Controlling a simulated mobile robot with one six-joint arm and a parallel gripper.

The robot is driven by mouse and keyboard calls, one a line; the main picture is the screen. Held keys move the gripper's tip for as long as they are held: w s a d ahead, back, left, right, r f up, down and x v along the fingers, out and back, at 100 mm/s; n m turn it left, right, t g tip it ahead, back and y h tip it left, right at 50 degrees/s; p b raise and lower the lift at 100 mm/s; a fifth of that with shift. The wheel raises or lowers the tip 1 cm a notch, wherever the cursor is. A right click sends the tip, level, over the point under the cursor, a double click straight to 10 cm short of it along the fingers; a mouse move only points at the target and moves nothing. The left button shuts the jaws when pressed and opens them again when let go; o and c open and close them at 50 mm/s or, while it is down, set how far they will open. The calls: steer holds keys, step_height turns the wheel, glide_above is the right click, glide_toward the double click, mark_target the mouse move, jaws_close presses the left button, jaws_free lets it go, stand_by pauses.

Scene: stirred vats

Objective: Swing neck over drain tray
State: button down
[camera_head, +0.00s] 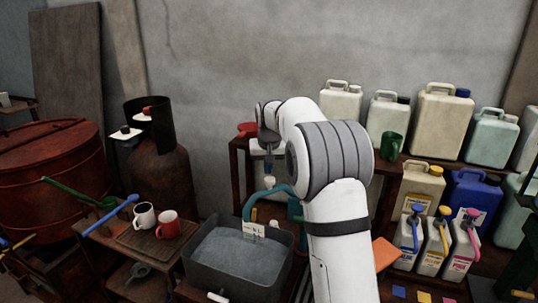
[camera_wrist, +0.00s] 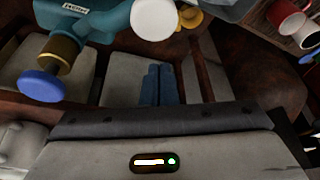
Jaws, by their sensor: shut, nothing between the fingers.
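In the wrist view a teal body (camera_wrist: 118,20) fills the top left, with a brass and blue knob (camera_wrist: 42,85) and a white cap (camera_wrist: 154,18). My gripper (camera_wrist: 158,68) is shut and empty, its blue fingers together, apart from the teal body in the picture.
A white mug (camera_head: 144,216) and a red mug (camera_head: 168,225) stand on the low table left of the tub. A blue-handled tool (camera_head: 112,214) lies there too. A rusty drum (camera_head: 55,175) stands at left. Shelves at right hold several canisters (camera_head: 440,120) and a green mug (camera_head: 391,146).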

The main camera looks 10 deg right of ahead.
steer(key=s, duration=0.3)
steer(key=shift+s+a+r, duration=0.1)
steer(key=shift+a+r, duration=0.1)
steer(key=shift+r, duration=0.05)
